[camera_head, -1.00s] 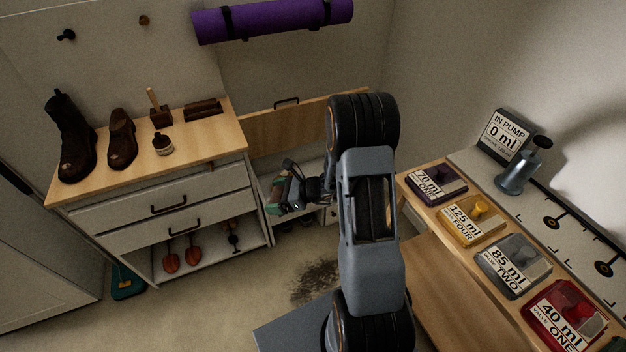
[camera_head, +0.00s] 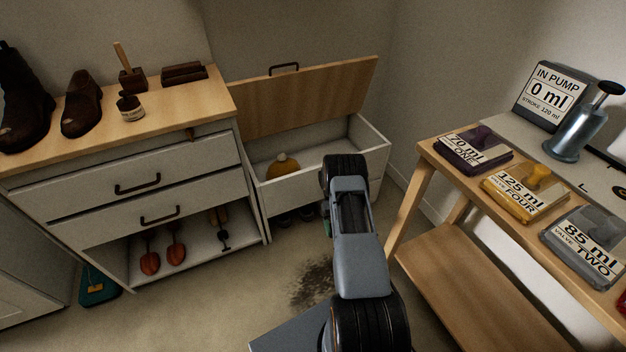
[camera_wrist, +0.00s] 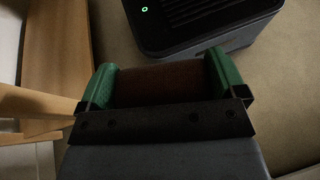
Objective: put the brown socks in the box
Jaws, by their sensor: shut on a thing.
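My gripper (camera_wrist: 162,84) shows in the wrist view, its green fingers closed on the brown socks (camera_wrist: 158,86), a dark brown roll between them. In the head view the gripper is almost wholly hidden behind my arm, with only a bit of green beside it, and the socks do not show there. The box (camera_head: 312,190) is a white chest against the back wall with its wooden lid (camera_head: 305,95) raised. A mustard knit hat (camera_head: 283,166) lies inside it. My arm stands in front of the box's right part, and the gripper appears low, outside and before the box.
A white drawer cabinet (camera_head: 120,190) with shoes and brushes on top stands left of the box. A wooden table (camera_head: 470,270) with coloured valve boxes and a pump (camera_head: 580,125) stands on the right. A dark stain (camera_head: 312,285) marks the open floor between.

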